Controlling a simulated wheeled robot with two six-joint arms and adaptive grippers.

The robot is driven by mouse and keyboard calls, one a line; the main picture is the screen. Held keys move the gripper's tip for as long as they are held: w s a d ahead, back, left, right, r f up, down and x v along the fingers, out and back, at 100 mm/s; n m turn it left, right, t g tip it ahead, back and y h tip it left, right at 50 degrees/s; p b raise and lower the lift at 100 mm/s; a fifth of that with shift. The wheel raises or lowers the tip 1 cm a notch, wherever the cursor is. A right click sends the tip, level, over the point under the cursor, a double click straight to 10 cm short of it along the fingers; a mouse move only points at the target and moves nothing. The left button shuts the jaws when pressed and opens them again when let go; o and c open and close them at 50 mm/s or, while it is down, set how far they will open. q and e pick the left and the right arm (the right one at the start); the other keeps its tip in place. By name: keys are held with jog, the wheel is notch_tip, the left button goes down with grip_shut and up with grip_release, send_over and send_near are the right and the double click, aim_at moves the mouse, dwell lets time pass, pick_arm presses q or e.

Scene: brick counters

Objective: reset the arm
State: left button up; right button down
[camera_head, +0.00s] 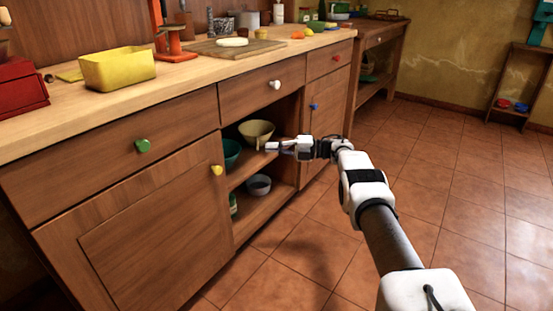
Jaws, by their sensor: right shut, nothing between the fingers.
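My right arm comes in from the lower right and reaches toward the wooden counter (150,205). My right gripper (270,147) is shut and empty. It shows in front of the open shelf opening (275,185), near a beige bowl (257,131) on the upper shelf. I cannot tell its exact distance from the bowl. My left arm and gripper are not in view.
A teal bowl (231,152) and a grey bowl (259,185) stand on the shelves. A yellow bin (118,68), a red box (20,90) and a cutting board (234,50) are on the countertop. The tiled floor (460,190) at right is clear.

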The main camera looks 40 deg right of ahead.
pick_arm(q)
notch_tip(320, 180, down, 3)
jog(key=shift+b, duration=0.75)
pick_arm(e)
jog(key=shift+s+d+r, duration=0.1)
jog(key=shift+d, duration=0.45)
